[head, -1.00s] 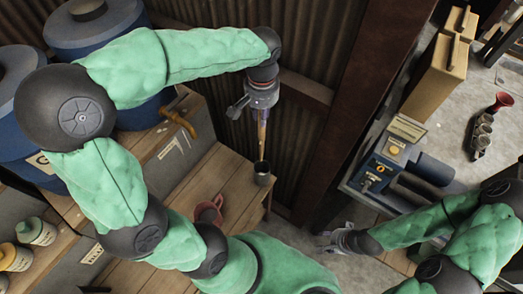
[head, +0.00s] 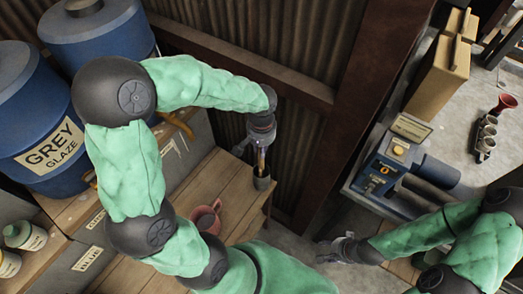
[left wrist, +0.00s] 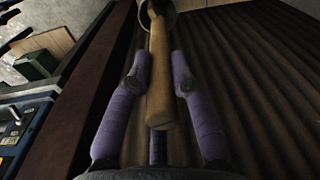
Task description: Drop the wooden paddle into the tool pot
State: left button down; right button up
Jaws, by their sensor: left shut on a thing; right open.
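The wooden paddle (head: 262,163) hangs roughly upright below my left gripper (head: 258,147), which is shut on it. The left wrist view shows its pale wooden handle (left wrist: 158,75) between the two purple fingers of the gripper (left wrist: 160,72). Part of the pot's rim (left wrist: 172,18) shows in the left wrist view. My right gripper (head: 337,248) is open and empty at the lower right.
A pink mug (head: 206,217) stands on the wooden bench (head: 228,190), left of the pot. A corrugated wall (head: 305,130) rises close behind the pot. Blue glaze barrels (head: 35,115) stand at the left. A blue machine (head: 385,172) sits on the right-hand table.

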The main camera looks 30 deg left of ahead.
aim_at(261, 163)
pick_arm(q)
jog(key=shift+f, duration=0.5)
jog(key=shift+f+b, duration=0.4)
jog(key=shift+f, duration=0.2)
jog(key=c, duration=1.1)
grip_release()
